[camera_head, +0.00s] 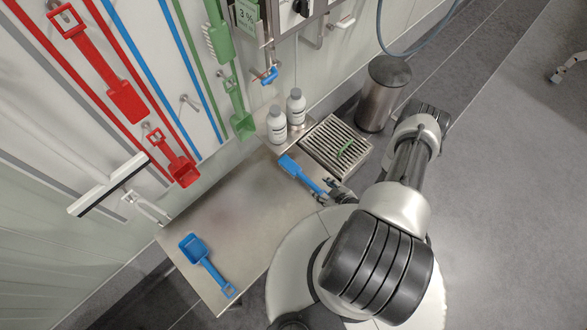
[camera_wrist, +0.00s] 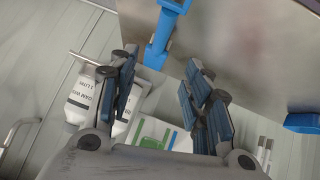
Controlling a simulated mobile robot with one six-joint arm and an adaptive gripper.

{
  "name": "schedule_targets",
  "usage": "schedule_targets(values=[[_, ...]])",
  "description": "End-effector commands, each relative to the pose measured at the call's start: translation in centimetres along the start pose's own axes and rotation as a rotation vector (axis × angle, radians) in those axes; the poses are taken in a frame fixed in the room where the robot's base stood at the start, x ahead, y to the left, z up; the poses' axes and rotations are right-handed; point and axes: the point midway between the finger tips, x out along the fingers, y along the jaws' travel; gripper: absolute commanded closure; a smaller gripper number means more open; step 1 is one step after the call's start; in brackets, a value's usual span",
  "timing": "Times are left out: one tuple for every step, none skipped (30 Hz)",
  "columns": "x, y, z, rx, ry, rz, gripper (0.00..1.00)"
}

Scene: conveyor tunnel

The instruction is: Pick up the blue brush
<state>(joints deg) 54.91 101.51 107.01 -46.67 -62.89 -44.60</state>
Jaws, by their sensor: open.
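The blue brush (camera_head: 290,166) lies on the steel table in the head view, its broad head toward the bottles and its handle running right and down toward my gripper (camera_head: 338,190). In the wrist view, a blue part that looks like the brush (camera_wrist: 163,28) comes down from the top edge. Its lower end is at the gap between the fingertips of my gripper (camera_wrist: 160,62). The fingers are apart, one on each side of that gap, and are not closed on the brush. I cannot tell whether they touch it. The rest of the brush is outside the wrist view.
A blue scoop (camera_head: 204,262) lies on the steel table (camera_head: 232,207) at its near left. Two white bottles (camera_head: 277,125) stand behind the brush. A slatted grate (camera_head: 322,138) holds a small green item. A metal bin (camera_head: 384,92) stands behind. Red tools (camera_head: 128,101) hang on the wall.

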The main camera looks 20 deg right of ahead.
Motion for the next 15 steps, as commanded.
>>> schedule_targets(values=[[1.5, -0.2, 0.2, -0.007, 0.001, -0.004, 0.55], [2.2, -0.3, 0.2, -0.006, 0.001, -0.005, 0.55], [3.1, -0.3, 0.2, -0.007, 0.002, -0.005, 0.55], [3.7, -0.3, 0.2, -0.005, 0.0, -0.005, 0.55], [4.4, -0.2, 0.2, -0.006, 0.001, -0.005, 0.55], [5.3, -0.3, 0.2, -0.005, 0.001, -0.005, 0.55], [5.9, -0.2, 0.2, -0.006, 0.0, -0.004, 0.55], [6.5, -0.2, 0.2, -0.005, 0.0, -0.004, 0.55], [7.2, -0.2, 0.2, -0.005, 0.001, -0.004, 0.55], [7.7, -0.2, 0.2, -0.004, 0.001, -0.003, 0.55], [8.2, -0.2, 0.2, -0.002, 0.0, -0.003, 0.55], [8.7, -0.2, 0.2, -0.003, 0.0, -0.003, 0.55], [8.9, -0.1, 0.1, -0.002, 0.0, -0.003, 0.55], [9.2, -0.1, 0.1, -0.001, -0.001, -0.003, 0.55], [9.4, -0.1, 0.1, 0.001, -0.001, -0.002, 0.55]])
